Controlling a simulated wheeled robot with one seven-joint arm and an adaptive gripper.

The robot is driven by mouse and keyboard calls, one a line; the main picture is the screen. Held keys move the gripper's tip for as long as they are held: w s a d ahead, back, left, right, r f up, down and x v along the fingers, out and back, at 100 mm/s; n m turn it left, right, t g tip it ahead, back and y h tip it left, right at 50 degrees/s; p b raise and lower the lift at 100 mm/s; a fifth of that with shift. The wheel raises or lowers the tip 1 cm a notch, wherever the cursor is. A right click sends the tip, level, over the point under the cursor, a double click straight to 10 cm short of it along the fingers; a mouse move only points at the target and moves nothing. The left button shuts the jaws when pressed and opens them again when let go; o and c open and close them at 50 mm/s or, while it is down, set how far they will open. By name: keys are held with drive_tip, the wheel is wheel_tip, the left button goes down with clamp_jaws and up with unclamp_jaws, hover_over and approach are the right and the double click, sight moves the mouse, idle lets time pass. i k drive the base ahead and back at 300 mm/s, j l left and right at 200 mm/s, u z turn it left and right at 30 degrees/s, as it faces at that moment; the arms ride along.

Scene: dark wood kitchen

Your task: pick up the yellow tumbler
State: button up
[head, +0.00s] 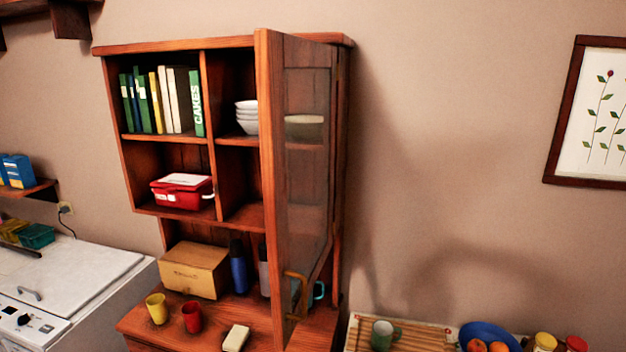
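The yellow tumbler (157,308) stands upright near the left front of the wooden hutch's counter (141,322). A red tumbler (192,317) stands just to its right, with a small gap between them. My gripper does not show in the head view.
A tan box (195,269) and a blue bottle (239,266) stand behind the tumblers. A pale block (236,338) lies to their right. The hutch's glass door (307,170) stands open, jutting forward. A white appliance (75,285) is at left.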

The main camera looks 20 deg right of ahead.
sight(155, 303)
drive_tip(key=i+j, duration=0.2)
drive_tip(key=j, duration=0.2)
drive_tip(key=i+j+u, duration=0.1)
drive_tip(key=i+j, duration=0.15)
drive_tip(key=j, duration=0.2)
drive_tip(key=i+j, duration=0.2)
drive_tip(key=j, duration=0.2)
drive_tip(key=i+j, duration=0.25)
drive_tip(key=j, duration=0.15)
drive_tip(key=i+j+u, duration=0.1)
drive_tip(key=i+j, duration=0.15)
drive_tip(key=j, duration=0.15)
